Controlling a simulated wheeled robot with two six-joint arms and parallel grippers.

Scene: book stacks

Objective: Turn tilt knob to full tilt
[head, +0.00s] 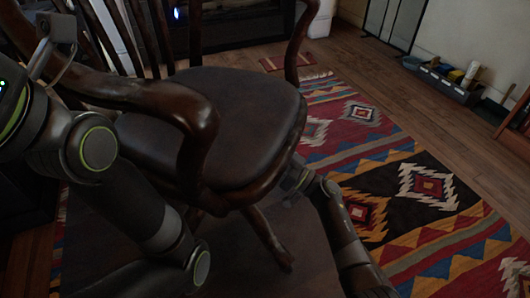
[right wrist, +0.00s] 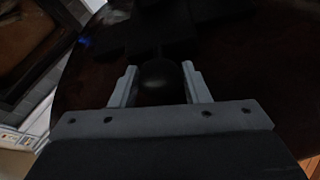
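A dark wooden armchair with a brown leather seat (head: 235,105) stands in the middle of the head view. My right gripper (head: 297,180) reaches up to the front right edge of the seat from below. In the right wrist view a dark round knob (right wrist: 161,76) sits under the chair between the two pale fingers of this gripper (right wrist: 160,84). The fingers are apart, one on each side of the knob. Whether both touch it is not clear. The knob is hidden in the head view. My left arm crosses the left side, but its gripper is not in view.
A patterned rug (head: 400,185) covers the wooden floor to the right. A grey tray (head: 440,80) with small items lies by the wall. A chair leg (head: 268,238) stands below the seat, left of my right arm. The chair's curved armrest (head: 130,92) is close to my left arm.

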